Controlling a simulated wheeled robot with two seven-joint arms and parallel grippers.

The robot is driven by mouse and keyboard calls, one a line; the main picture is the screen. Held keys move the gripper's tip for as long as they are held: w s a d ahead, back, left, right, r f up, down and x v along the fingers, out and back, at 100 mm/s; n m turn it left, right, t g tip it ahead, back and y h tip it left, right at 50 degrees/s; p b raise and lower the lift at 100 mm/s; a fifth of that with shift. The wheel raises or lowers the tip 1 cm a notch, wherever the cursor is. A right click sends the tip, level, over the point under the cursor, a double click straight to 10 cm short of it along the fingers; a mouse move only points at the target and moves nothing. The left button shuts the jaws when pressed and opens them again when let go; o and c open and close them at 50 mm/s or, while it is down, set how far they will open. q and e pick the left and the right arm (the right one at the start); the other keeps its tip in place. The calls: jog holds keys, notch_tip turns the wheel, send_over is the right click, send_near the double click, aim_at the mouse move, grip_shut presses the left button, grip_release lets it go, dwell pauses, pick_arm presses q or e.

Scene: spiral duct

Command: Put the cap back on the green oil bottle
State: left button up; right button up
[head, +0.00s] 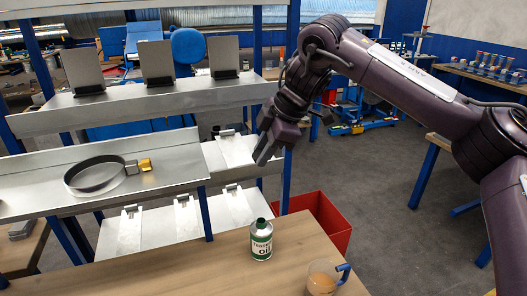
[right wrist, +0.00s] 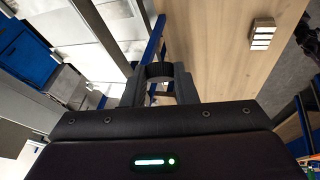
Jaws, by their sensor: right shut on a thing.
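The green oil bottle (head: 261,240), with a white label band, stands upright on the wooden table near its back edge. Its narrow dark top shows, but I cannot make out the neck opening. My right gripper (head: 265,150) is in the air above and behind the bottle, well apart from it, fingers pointing down. In the right wrist view the gripper (right wrist: 160,78) is shut on a small dark round piece (right wrist: 159,70), which looks like the cap; the fingers partly hide it. My left gripper is in neither view.
A glass mug (head: 322,280) with a blue handle stands right of the bottle on the wooden table (head: 190,270). A red bin (head: 322,222) is on the floor behind. Metal shelves (head: 150,105) on blue posts stand at left, carrying a ring clamp (head: 95,176).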

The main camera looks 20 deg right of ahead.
jog(key=s+d+f+m+t+h, duration=0.1)
jog(key=s+f+m+h, duration=0.4)
jog(key=m, duration=1.2)
jog(key=shift+s+f+m+h+b, duration=0.35)
jog(key=shift+s+h, duration=0.55)
jog(key=shift+h, duration=0.3)
jog(key=shift+d, duration=0.1)
